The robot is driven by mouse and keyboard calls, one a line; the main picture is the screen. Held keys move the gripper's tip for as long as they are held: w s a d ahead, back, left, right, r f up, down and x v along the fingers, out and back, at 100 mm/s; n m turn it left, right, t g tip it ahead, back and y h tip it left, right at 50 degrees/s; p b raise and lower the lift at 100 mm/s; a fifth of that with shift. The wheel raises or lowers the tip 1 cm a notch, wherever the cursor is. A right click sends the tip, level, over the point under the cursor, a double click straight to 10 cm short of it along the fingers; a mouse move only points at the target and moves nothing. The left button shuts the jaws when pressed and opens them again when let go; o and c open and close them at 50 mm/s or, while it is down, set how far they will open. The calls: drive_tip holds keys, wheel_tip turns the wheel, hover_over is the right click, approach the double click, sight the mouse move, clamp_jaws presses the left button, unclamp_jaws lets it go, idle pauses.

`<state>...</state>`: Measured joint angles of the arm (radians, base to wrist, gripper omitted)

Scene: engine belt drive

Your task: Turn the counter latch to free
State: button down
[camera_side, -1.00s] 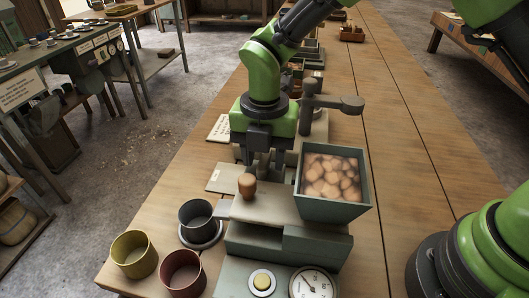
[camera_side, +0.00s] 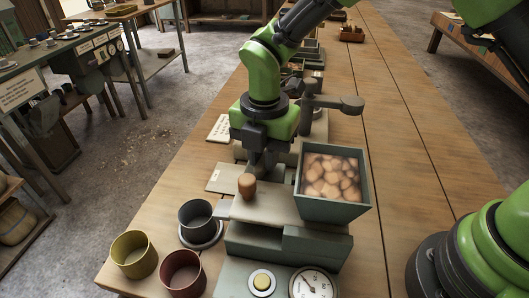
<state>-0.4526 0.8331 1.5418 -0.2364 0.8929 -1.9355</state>
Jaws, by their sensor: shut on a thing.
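My gripper (camera_side: 262,172) points down behind the wooden-knobbed machine, left of the hopper. Its dark fingers are shut on a small part that they mostly hide; I take it to be the counter latch. The latch's shape and exact angle cannot be made out. The wooden knob (camera_side: 247,185) stands just in front of the fingers, on a slide on the machine's beige top (camera_side: 275,206).
A grey hopper (camera_side: 333,209) full of round brown pieces stands close on the right. A dark crank arm (camera_side: 335,102) is behind it. Yellow (camera_side: 132,262), red (camera_side: 183,279) and dark grey (camera_side: 197,231) cups stand front left. A dial (camera_side: 312,285) and button (camera_side: 262,282) are in front.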

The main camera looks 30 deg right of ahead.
drive_tip(key=m, duration=0.7)
drive_tip(key=shift+a, duration=0.1)
drive_tip(key=m, duration=0.6)
drive_tip(key=shift+m, duration=0.4)
drive_tip(key=c, duration=1.1)
unclamp_jaws()
drive_tip(key=shift+o, duration=0.2)
wheel_tip(320, 180, up, 9)
drive_tip(key=shift+r, duration=0.5)
